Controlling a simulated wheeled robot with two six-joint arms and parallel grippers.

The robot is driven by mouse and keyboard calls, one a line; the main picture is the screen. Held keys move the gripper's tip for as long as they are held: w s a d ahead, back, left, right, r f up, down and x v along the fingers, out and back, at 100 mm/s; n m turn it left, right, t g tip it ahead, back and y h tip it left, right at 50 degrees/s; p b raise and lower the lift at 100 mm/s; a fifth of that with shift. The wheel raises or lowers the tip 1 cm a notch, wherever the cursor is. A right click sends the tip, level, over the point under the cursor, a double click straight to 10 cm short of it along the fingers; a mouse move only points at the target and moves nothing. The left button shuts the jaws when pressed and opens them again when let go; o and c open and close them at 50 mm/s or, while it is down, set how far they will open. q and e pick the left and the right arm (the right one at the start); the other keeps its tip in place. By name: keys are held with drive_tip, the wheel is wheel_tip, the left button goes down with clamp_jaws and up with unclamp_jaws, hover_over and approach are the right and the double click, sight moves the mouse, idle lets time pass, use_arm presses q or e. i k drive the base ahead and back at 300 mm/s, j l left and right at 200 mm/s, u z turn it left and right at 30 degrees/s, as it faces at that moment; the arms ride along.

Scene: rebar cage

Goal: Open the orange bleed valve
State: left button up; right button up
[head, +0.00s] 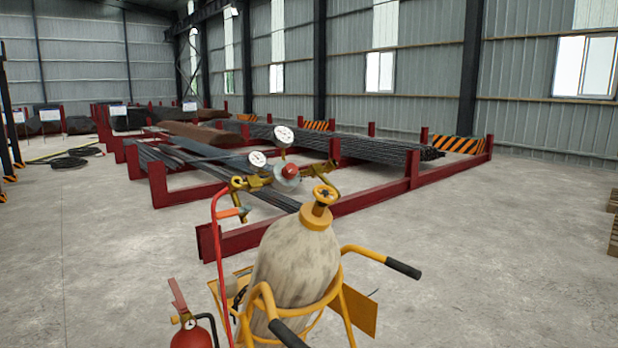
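An orange lever (229,213), which looks like the bleed valve, sticks out to the left at the hose end of the brass regulator (262,182). It sits beside the top of a red hose (216,250). The regulator has two round white gauges (284,135) and a red knob (290,170). I cannot tell the lever's exact setting at this size. Neither of my grippers is in view.
The cylinder stands in a yellow cart with black-gripped handles (403,268). A red fire extinguisher (191,336) is at its left. Behind are red racks (240,240) holding dark rebar (380,147). Open concrete floor lies left and right.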

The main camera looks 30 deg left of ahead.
sight(232, 211)
drive_tip(key=j+u, duration=0.1)
drive_tip(key=u, duration=1.15)
